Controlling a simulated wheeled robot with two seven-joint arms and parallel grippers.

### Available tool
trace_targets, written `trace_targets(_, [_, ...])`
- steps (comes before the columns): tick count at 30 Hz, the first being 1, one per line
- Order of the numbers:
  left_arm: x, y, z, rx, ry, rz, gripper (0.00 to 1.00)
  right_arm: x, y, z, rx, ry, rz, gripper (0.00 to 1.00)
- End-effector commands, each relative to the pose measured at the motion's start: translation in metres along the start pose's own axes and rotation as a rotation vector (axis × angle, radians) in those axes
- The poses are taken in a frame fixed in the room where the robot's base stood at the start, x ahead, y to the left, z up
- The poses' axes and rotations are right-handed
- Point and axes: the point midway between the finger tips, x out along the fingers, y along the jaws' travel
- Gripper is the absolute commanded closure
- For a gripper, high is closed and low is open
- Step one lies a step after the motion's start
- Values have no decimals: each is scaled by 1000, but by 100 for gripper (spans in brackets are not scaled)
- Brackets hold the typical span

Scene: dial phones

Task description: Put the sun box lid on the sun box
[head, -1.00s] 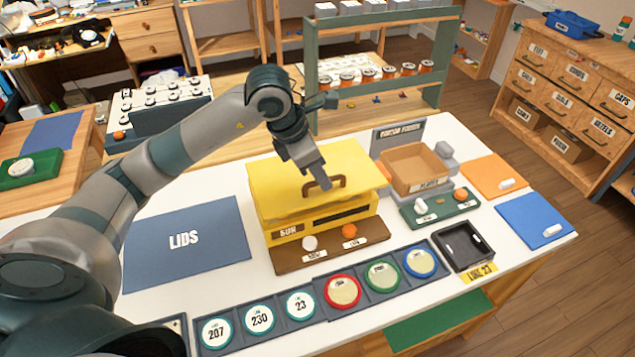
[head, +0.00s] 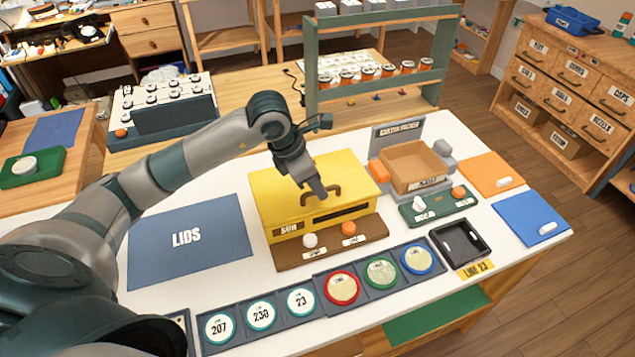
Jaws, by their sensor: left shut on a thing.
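The yellow sun box (head: 291,226) stands in the middle of the white table, with its "SUN" label on the front. The yellow sun box lid (head: 268,190) lies over the top of the box and looks nearly level with it. A brown handle (head: 334,190) stands up on the lid. My left gripper (head: 320,194) is at the handle from above, shut on it; the fingertips partly hide the handle. I cannot tell whether the lid is fully seated along the far edge. My right gripper is not in view.
A blue "LIDS" mat (head: 190,260) lies clear on the left. A brown base (head: 330,243) with a white and an orange knob fronts the box. A row of round dials (head: 342,288) lies nearer. A carton station (head: 412,168) stands close on the right.

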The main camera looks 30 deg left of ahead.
Motion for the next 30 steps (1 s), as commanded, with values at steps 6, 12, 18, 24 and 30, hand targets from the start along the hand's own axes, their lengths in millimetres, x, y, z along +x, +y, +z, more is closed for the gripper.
trace_targets(6, [0,0,0,1,-3,2,100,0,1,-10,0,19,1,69])
trace_targets(12, [1,0,0,1,-1,1,71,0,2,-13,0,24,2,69])
trace_targets(18, [1,0,0,1,-1,1,71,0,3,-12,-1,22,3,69])
trace_targets(24, [-7,1,0,1,-3,2,71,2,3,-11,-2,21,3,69])
trace_targets(30, [-30,1,0,2,-3,4,71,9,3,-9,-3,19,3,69])
